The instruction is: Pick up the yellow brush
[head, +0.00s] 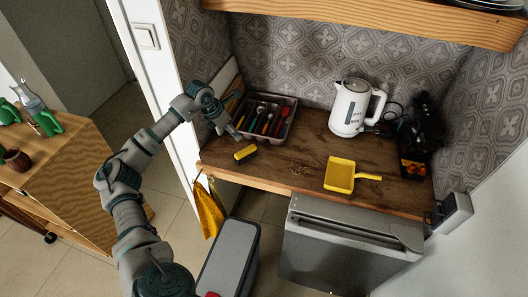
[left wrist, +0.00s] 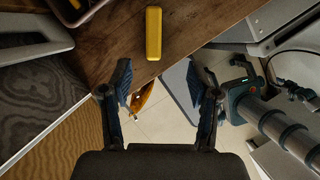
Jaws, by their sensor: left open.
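The yellow brush (head: 245,154) lies on the wooden counter, near its front left edge. It also shows in the left wrist view (left wrist: 153,33) as a narrow yellow block, beyond the fingertips. My left gripper (head: 229,134) is just above and behind the brush in the head view, apart from it. In the left wrist view my left gripper (left wrist: 161,88) has its two fingers spread wide with nothing between them. My right gripper is not in view.
A cutlery tray (head: 291,123) stands behind the brush. A yellow dustpan (head: 340,174) lies to the right, with crumbs (head: 301,169) beside it. A white kettle (head: 350,107) stands at the back. A yellow cloth (head: 208,210) hangs below the counter's front edge.

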